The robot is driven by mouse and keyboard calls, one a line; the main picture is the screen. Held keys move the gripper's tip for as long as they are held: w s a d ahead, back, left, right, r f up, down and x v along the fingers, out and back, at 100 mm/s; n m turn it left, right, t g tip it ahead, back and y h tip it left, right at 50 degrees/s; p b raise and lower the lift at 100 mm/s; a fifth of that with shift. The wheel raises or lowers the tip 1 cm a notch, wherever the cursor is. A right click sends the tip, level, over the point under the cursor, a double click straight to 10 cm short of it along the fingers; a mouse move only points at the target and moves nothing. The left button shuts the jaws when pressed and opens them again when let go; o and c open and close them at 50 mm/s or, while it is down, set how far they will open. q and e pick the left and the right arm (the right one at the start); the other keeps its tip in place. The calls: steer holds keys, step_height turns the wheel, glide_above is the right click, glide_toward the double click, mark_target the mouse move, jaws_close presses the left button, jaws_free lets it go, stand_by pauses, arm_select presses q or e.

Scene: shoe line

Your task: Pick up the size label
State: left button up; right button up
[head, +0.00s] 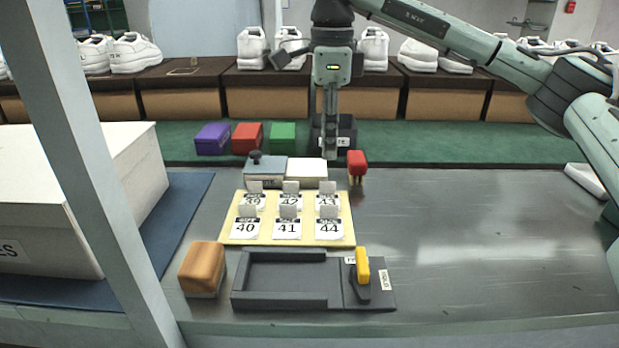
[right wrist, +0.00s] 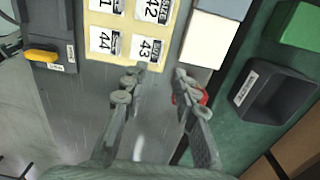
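Several white size labels with black numbers and upright grey tabs lie in two rows on a yellow board (head: 236,236). In the head view the front row shows labels 40 (head: 246,230), 41 (head: 287,231) and 44 (head: 329,230); the back row is partly hidden by tabs. The right wrist view shows label 44 (right wrist: 104,41), label 43 (right wrist: 147,49) and label 42 (right wrist: 157,11). My right gripper (head: 330,154) points down behind the board. In the right wrist view its fingers (right wrist: 157,80) are apart and empty, just off the board's edge. My left gripper is out of view.
A red-topped object (head: 357,162) stands beside my right gripper, partly behind one finger in the wrist view. A dark bin (right wrist: 275,92) is close by. A grey tray (head: 287,302) and brown block (head: 202,268) lie in front.

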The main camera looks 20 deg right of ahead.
mark_target(329, 193)
steer(key=f, duration=0.7)
steer(key=shift+s+d+f, duration=0.1)
steer(key=shift+d+f, duration=0.1)
steer(key=shift+f, duration=0.15)
jaws_close()
